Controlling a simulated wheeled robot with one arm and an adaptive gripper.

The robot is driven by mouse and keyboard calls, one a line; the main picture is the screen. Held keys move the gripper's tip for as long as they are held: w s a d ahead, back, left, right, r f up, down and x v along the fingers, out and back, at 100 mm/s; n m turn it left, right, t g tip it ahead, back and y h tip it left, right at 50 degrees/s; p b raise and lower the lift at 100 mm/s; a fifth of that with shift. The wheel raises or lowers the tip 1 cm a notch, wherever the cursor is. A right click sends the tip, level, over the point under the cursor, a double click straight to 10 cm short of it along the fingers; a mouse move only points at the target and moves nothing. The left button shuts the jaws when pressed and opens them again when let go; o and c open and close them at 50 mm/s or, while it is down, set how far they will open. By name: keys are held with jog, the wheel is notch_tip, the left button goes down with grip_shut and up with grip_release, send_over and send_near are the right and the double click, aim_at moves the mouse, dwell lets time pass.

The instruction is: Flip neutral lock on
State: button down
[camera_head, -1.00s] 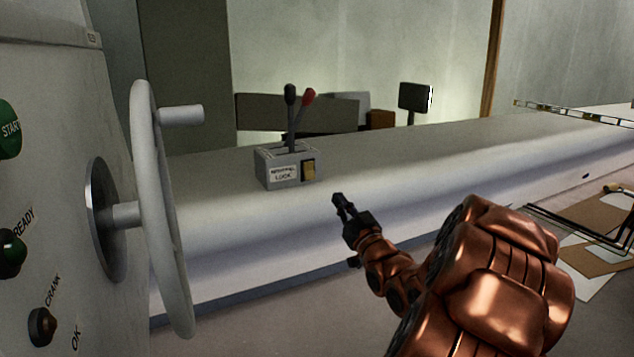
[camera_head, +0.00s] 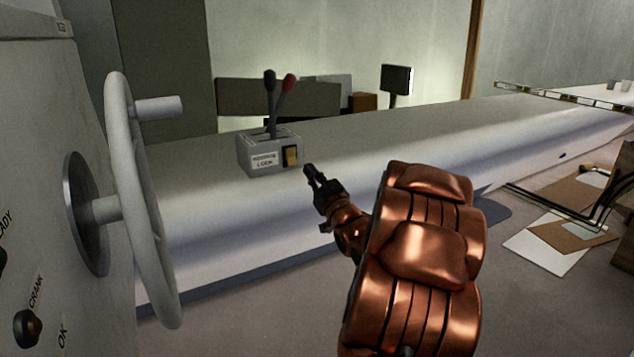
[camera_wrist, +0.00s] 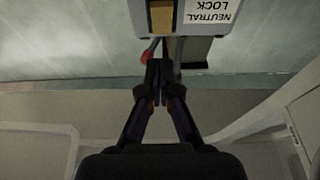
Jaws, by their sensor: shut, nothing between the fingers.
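A grey control box (camera_head: 255,143) sits on the white ledge. It carries two levers, one black-knobbed (camera_head: 269,76) and one red-knobbed (camera_head: 289,82). Its front has a label reading neutral lock (camera_head: 265,160) and a yellow-tan rocker switch (camera_head: 291,156). In the wrist view the box shows upside down, with the switch (camera_wrist: 162,17) left of the label (camera_wrist: 208,12). My gripper (camera_head: 310,171) is shut and empty. In the head view its tips appear just right of and slightly below the switch; in the wrist view a gap shows between tips and box.
A white handwheel (camera_head: 140,200) stands at the left beside a panel with buttons. The long white ledge (camera_head: 400,140) runs right, mostly clear. Papers and cardboard (camera_head: 565,225) lie at the right. A small dark screen (camera_head: 396,79) stands behind the ledge.

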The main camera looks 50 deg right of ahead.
aim_at(294, 157)
jog(key=shift+w+d+f+b, duration=0.1)
jog(key=shift+w+d+b, duration=0.35)
jog(key=shift+w, duration=0.7)
jog(key=shift+w+d+f+b, duration=0.15)
jog(key=shift+w+d+b, duration=0.3)
jog(key=shift+w, duration=0.75)
jog(key=shift+w+d+f+b, duration=0.1)
jog(key=shift+w+d+b, duration=0.3)
jog(key=shift+w, duration=0.75)
jog(key=shift+f, duration=0.1)
